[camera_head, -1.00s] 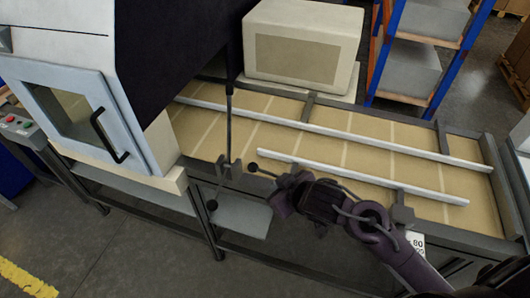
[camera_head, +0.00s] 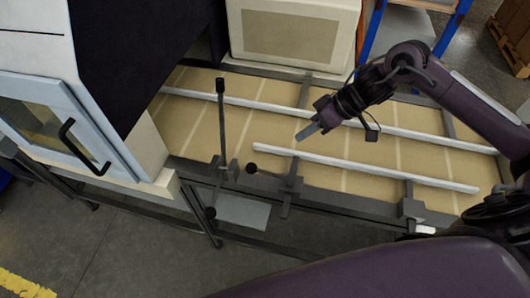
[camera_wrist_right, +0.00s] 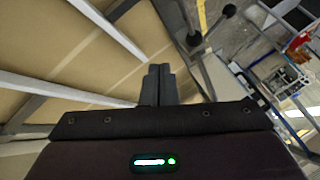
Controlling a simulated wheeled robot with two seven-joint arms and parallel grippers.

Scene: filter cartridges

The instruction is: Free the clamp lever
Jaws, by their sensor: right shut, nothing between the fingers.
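A clamp lever with a black ball knob (camera_head: 251,168) sits at the conveyor's near edge, its short arm running right to a dark bracket (camera_head: 290,182). A thin upright rod with a black grip (camera_head: 220,86) stands to its left, and another black ball (camera_head: 210,213) hangs below the edge. My right gripper (camera_head: 308,131) is shut and empty above the conveyor, up and right of the knob and apart from it. In the right wrist view its fingers (camera_wrist_right: 157,84) are together, with black balls (camera_wrist_right: 193,39) beyond them. My left gripper is not in view.
The tan conveyor (camera_head: 205,115) carries two pale guide rails (camera_head: 375,167) running along it. A grey machine with a windowed door (camera_head: 45,120) stands at left. A cream box (camera_head: 290,35) stands behind the conveyor. Floor in front is clear.

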